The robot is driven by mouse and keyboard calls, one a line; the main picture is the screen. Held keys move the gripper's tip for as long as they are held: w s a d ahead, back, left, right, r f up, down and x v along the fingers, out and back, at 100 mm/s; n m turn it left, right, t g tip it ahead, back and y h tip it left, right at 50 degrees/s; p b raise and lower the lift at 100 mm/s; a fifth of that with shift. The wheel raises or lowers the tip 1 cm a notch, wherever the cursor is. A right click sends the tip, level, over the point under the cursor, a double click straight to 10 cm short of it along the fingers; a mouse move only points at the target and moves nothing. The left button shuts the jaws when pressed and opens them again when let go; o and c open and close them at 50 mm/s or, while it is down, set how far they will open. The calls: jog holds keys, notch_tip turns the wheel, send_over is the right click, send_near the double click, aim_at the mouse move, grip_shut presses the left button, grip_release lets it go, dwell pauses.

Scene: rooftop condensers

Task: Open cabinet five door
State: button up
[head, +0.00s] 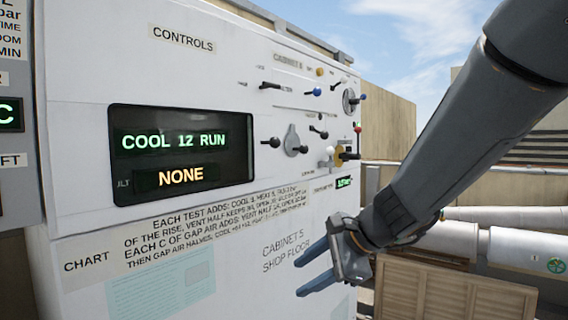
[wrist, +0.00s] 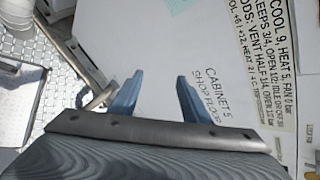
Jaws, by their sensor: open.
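Cabinet five (head: 90,245) is the large white cabinet in the head view, with the label "CABINET 5 SHOP FLOOR" (head: 284,250) low on its front. The label also shows in the wrist view (wrist: 212,95). My gripper (head: 301,271) is at the lower right of the front, beside the label, with its blue fingers apart and nothing between them. In the wrist view my gripper (wrist: 159,80) faces the white front. A pale metal bar (wrist: 72,50) runs along the panel's edge left of the fingers; I cannot tell whether it is a handle. The front looks closed where visible.
A display (head: 180,155) reads "COOL 12 RUN" and "NONE". Several levers and knobs (head: 292,140) are at the upper right of the front. A wooden slatted panel (head: 450,292) and white pipes (head: 525,247) stand to the right.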

jog(key=w+a+r+m+t+y, duration=0.1)
jog(key=w+r+m+t, duration=0.15)
jog(key=r, duration=0.35)
jog(key=w+a+r+m+t+y, duration=0.1)
jog(key=w+r+m, duration=0.15)
jog(key=r, duration=0.35)
jog(key=m+t+y+p, duration=0.2)
jog(key=m+t, duration=0.2)
jog(key=m, duration=0.1)
send_near(279, 142)
jog(key=x, duration=0.4)
jog(key=shift+s+a+f, duration=0.1)
jog(key=shift+a+f, duration=0.15)
jog(key=shift+f, duration=0.05)
jog(key=shift+w+a+r+t, duration=0.15)
jog(key=shift+w+t, duration=0.1)
jog(key=p+x, duration=0.1)
jog(key=x, duration=0.4)
jog(key=shift+w+p, duration=0.15)
jog(key=shift+p, duration=0.15)
jog(key=shift+x, duration=0.85)
jog(key=c, duration=0.9)
jog(key=shift+a, duration=0.1)
grip_shut()
